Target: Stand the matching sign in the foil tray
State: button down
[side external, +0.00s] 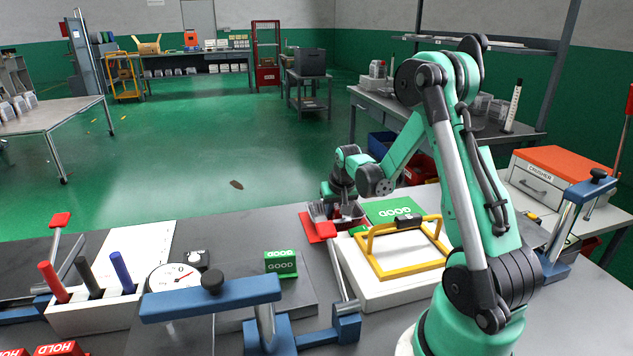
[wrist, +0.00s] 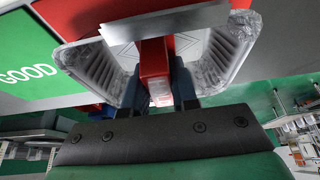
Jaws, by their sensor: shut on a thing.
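The foil tray (wrist: 92,68) is a silvery, crinkled tray in the wrist view. In the side external view the tray (side external: 318,210) sits under my gripper (side external: 342,205), partly hidden by it. In the wrist view my gripper (wrist: 158,92) is shut on a red sign (wrist: 155,65), with a dark finger on each side. The sign is within the tray's outline; whether it touches the tray floor cannot be told. No lettering shows on it. A green sign reading GOOD (side external: 281,265) stands on the grey table. Red HOLD signs (side external: 60,349) are at the lower left.
A flat green GOOD panel (side external: 393,209) lies right of the tray. A yellow-handled frame (side external: 408,262) on a white base stands in front of it. Blue clamps (side external: 215,299), a round dial (side external: 174,278) and a marker holder (side external: 90,312) crowd the front left.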

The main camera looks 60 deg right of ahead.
jog(key=c, duration=0.7)
grip_release()
jog(key=shift+r, duration=0.1)
jog(key=v, duration=1.2)
jog(key=a+n+t+y, duration=0.1)
jog(key=a+n, duration=0.2)
jog(key=a, duration=0.4)
jog(key=a+n+t+y, duration=0.1)
jog(key=a+n, duration=0.2)
jog(key=a, duration=0.5)
jog(key=a+r+n+t+y, duration=0.1)
jog(key=a+n+t, duration=0.1)
jog(key=a, duration=0.5)
jog(key=shift+s+a+n, duration=0.15)
jog(key=shift+s+n, duration=0.1)
jog(key=shift+n, duration=0.25)
